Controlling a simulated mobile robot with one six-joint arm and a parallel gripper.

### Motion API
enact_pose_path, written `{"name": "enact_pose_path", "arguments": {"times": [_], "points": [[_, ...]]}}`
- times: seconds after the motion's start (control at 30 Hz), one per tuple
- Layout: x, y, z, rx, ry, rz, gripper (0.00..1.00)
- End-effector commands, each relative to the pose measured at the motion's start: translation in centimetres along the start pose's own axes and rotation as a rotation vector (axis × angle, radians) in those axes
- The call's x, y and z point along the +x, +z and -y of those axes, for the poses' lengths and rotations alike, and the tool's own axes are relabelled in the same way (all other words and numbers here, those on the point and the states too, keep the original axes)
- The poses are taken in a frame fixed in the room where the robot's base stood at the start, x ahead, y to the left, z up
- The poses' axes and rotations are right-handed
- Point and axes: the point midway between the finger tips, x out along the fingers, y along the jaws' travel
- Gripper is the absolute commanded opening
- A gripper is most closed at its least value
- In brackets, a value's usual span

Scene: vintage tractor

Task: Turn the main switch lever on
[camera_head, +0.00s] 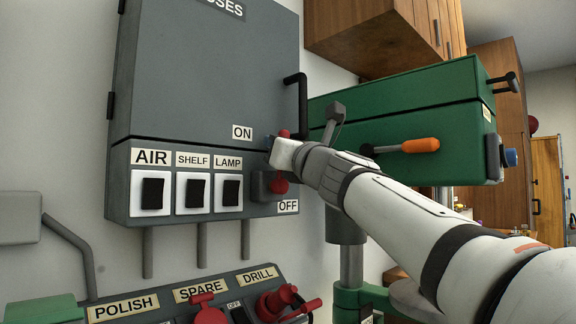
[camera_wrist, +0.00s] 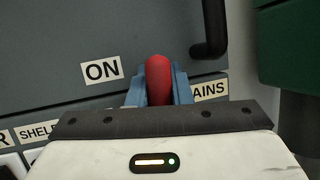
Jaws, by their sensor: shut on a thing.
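The main switch lever has a red handle (camera_wrist: 159,80), seen in the wrist view between the blue fingers of my gripper (camera_wrist: 160,88). My gripper is shut on it. In the head view my gripper (camera_head: 277,143) is at the lower right of the grey fuse box, just right of the ON label (camera_head: 242,132). A bit of the red handle (camera_head: 284,133) shows above it. A red round part (camera_head: 279,186) of the switch shows below, above the OFF label (camera_head: 288,206). The lever points upward, its handle at about the height of ON. My gripper hides its middle.
The grey fuse box (camera_head: 205,75) has AIR, SHELF and LAMP switches (camera_head: 191,193) left of the lever. A black door handle (camera_head: 297,105) is close above my gripper. A green machine (camera_head: 400,105) with an orange-handled lever stands right. Red plugs (camera_head: 277,300) are below.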

Motion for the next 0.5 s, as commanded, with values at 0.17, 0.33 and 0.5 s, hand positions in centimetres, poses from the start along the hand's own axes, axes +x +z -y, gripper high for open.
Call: {"name": "enact_pose_path", "arguments": {"times": [0.17, 0.33, 0.5], "points": [[-0.11, -0.42, -0.47, -0.059, 0.025, 0.01, 0.0], [-0.11, -0.28, -0.74, -0.087, 0.038, 0.015, 0.0], [-0.09, -0.22, -0.81, -0.095, 0.041, 0.016, 0.0]]}}
